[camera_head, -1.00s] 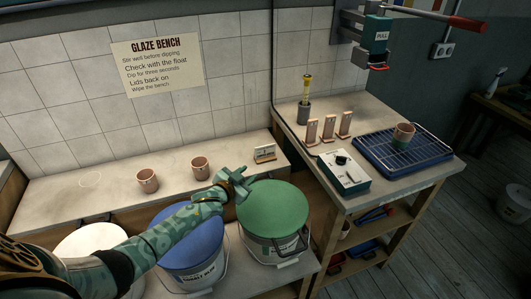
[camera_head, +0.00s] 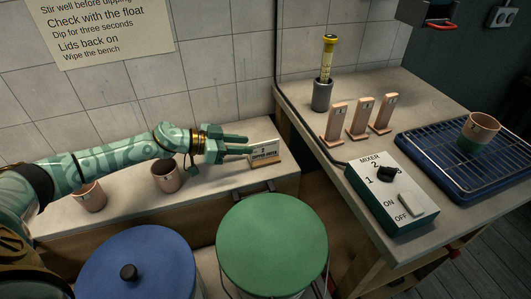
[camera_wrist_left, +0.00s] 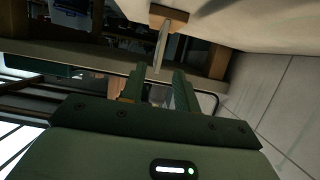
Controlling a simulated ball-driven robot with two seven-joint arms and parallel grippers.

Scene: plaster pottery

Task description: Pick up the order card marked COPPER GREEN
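The order card (camera_head: 264,148) is a small pale card upright in a wooden holder (camera_head: 266,164) on the back ledge, behind the green-lidded bucket. Its print is small, but a dark line looks like COPPER GREEN. My left gripper (camera_head: 246,145) points right at the card's left edge, fingers level. In the left wrist view the card (camera_wrist_left: 163,45) shows edge-on in its wooden base (camera_wrist_left: 168,15), just beyond and between the two separated fingertips (camera_wrist_left: 163,80). The gripper is open, and a gap shows on both sides of the card. My right gripper is in neither view.
Two terracotta cups (camera_head: 166,176) stand on the ledge below my left arm. Buckets with a green lid (camera_head: 272,240) and a blue lid (camera_head: 140,268) stand in front. At right are the mixer box (camera_head: 390,193), upright tiles (camera_head: 362,118) and a blue tray (camera_head: 440,190).

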